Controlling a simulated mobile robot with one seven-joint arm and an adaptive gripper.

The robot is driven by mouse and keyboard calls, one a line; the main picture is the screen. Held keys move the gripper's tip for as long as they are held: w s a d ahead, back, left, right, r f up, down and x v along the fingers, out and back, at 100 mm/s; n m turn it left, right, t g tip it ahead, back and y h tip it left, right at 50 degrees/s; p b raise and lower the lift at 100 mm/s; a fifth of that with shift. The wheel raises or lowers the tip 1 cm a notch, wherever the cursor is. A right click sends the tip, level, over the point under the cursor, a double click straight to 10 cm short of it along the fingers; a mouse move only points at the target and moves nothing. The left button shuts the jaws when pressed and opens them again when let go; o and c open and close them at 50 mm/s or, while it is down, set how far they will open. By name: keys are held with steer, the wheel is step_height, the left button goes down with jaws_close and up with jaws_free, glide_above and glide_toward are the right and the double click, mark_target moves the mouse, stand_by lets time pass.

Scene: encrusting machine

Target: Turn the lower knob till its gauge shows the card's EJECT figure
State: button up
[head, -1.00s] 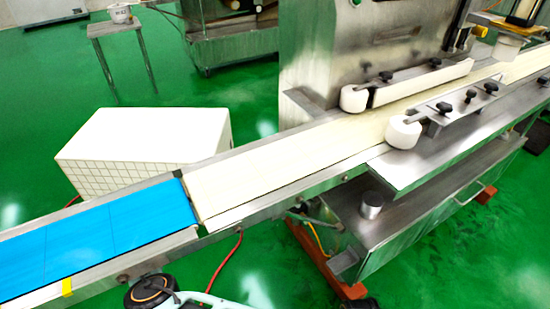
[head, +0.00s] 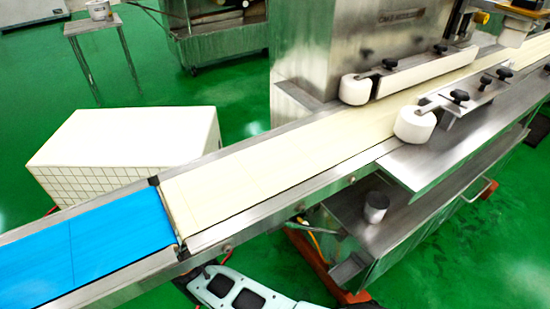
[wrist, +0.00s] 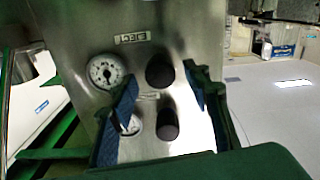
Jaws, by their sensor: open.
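In the wrist view, a metal panel carries two dark round knobs. The upper knob (wrist: 160,72) sits beside a white dial gauge (wrist: 106,71). The lower knob (wrist: 168,126) sits beside a second gauge (wrist: 134,124), which is partly covered by my left finger. A small card marked EJECT (wrist: 133,37) is above; I cannot read a figure on it, nor either gauge's reading. My gripper (wrist: 159,80) is open, its blue-lined fingers on either side of the knobs, with nothing held. Contact with the lower knob cannot be judged. The head view does not show the knobs or gripper.
In the head view, a conveyor with a blue belt (head: 85,245) and a cream belt (head: 270,170) crosses the scene. A white tiled box (head: 125,150) stands behind it. White rollers (head: 414,124) and a metal shelf (head: 440,158) are at right. Green floor is open at left.

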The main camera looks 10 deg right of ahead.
steer(key=shift+x, duration=1.3)
steer(key=shift+c, duration=0.6)
steer(key=c, duration=1)
